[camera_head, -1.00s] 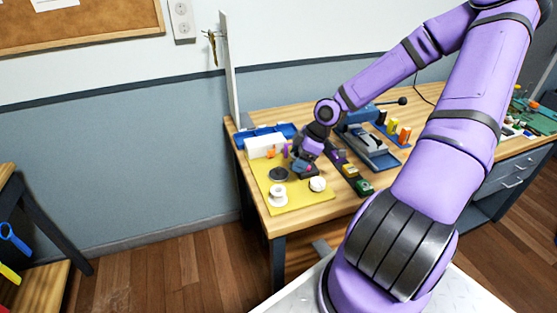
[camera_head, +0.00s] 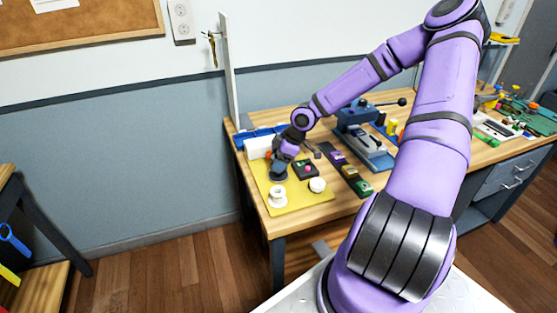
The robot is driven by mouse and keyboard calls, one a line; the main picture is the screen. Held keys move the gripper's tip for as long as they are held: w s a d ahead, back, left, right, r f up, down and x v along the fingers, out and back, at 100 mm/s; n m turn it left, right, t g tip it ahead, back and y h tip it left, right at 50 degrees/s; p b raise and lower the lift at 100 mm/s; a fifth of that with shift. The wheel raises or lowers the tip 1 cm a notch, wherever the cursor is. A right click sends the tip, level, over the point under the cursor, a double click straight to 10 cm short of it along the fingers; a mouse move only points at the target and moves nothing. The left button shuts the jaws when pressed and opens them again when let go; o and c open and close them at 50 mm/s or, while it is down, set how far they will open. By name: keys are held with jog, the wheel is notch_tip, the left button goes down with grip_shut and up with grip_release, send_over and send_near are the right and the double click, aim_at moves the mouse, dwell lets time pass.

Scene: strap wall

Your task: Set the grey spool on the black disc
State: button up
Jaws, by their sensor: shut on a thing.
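My gripper (camera_head: 280,163) is at the back left of the yellow mat (camera_head: 300,203), pointing down over the spot of the black disc. It is shut on a small dark blue-grey thing (camera_head: 279,172), which I take to be the grey spool. The gripper and this thing hide nearly all of the black disc. I cannot tell whether the spool touches the disc or is held just above it.
A white spool (camera_head: 278,196) stands close in front, and a white round piece (camera_head: 317,185) lies to the right. A dark tray (camera_head: 306,171) with small coloured pieces is just right of my gripper. A white box (camera_head: 257,148) stands behind left.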

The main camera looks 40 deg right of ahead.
jog(key=shift+f, duration=0.35)
jog(key=shift+f, duration=0.25)
jog(key=o, duration=0.9)
jog(key=shift+r, duration=0.2)
